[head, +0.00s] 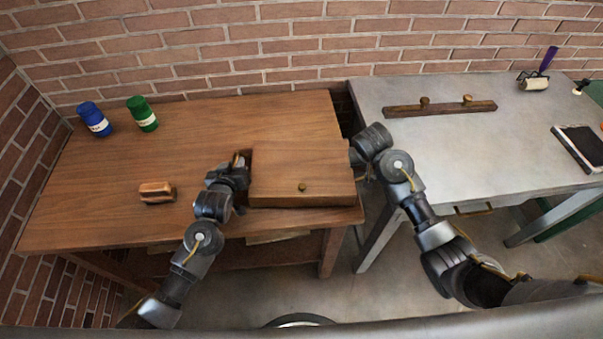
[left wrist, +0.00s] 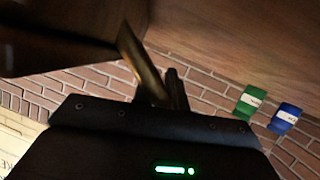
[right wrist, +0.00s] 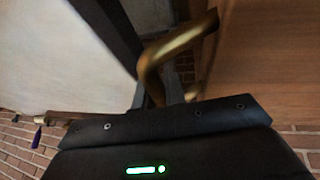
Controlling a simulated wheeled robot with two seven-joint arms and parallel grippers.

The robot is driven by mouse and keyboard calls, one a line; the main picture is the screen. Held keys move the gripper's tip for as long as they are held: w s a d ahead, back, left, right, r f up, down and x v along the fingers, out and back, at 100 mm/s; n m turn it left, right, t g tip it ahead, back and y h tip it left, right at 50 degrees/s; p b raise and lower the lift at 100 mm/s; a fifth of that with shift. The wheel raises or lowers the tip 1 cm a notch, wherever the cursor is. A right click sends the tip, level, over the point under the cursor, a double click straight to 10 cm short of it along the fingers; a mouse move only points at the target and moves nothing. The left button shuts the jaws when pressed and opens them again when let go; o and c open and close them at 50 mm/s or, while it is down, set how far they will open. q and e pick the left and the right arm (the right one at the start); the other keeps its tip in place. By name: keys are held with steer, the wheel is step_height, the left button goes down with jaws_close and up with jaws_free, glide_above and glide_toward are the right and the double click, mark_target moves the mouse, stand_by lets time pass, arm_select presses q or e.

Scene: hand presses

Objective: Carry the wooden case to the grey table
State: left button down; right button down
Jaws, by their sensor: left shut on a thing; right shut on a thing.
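The wooden case (head: 300,170), a flat brown box with a small brass knob, is at the right end of the wooden table (head: 100,200). I cannot tell whether it touches the tabletop. My left gripper (head: 240,168) is at its left side, shut on a brass handle (left wrist: 140,62). My right gripper (head: 358,160) is at its right side, shut on the other brass handle (right wrist: 175,48). The case's side also shows in the right wrist view (right wrist: 265,60). The grey table (head: 440,140) stands to the right, across a narrow gap.
On the wooden table are a blue can (head: 94,119), a green can (head: 142,114) and a small wooden block (head: 157,192).

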arm_select(q)
steer(key=shift+a+r, duration=0.1)
steer(key=shift+r, duration=0.1)
arm_select(e)
steer(key=shift+w+r, duration=0.1)
steer(key=shift+r, duration=0.1)
